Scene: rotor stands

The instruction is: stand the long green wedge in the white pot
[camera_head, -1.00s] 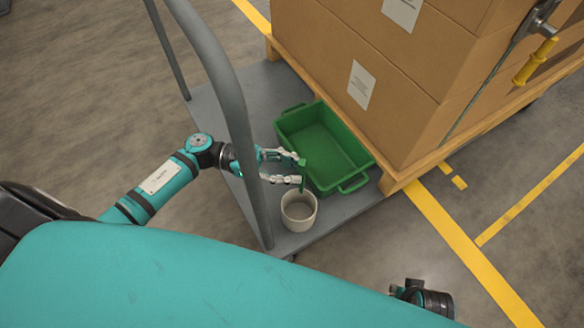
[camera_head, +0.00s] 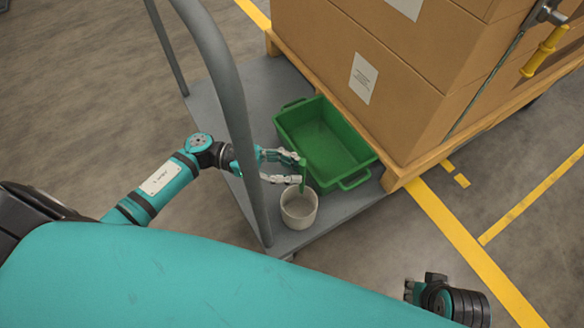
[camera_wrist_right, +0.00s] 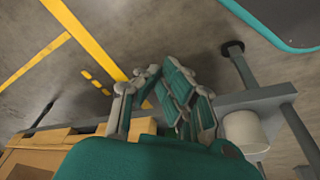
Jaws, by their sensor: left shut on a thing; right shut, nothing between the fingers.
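The long green wedge (camera_head: 303,174) is between the fingers of my left gripper (camera_head: 297,169), which is shut on it. The wedge is roughly upright, close above the back rim of the white pot (camera_head: 298,216). I cannot tell whether its lower end is clear of the rim. The pot stands upright on the grey cart and looks empty. It also shows in the right wrist view (camera_wrist_right: 243,130). My right gripper (camera_wrist_right: 160,78) is shut and empty, away from the cart; in the head view only part of it shows at the bottom right.
A green crate (camera_head: 352,181) stands right behind the pot on the cart deck (camera_head: 252,85). The grey cart handle (camera_head: 232,105) rises beside my left forearm. Stacked cartons (camera_head: 395,120) on a wooden pallet (camera_head: 398,180) stand behind. The floor at right is clear.

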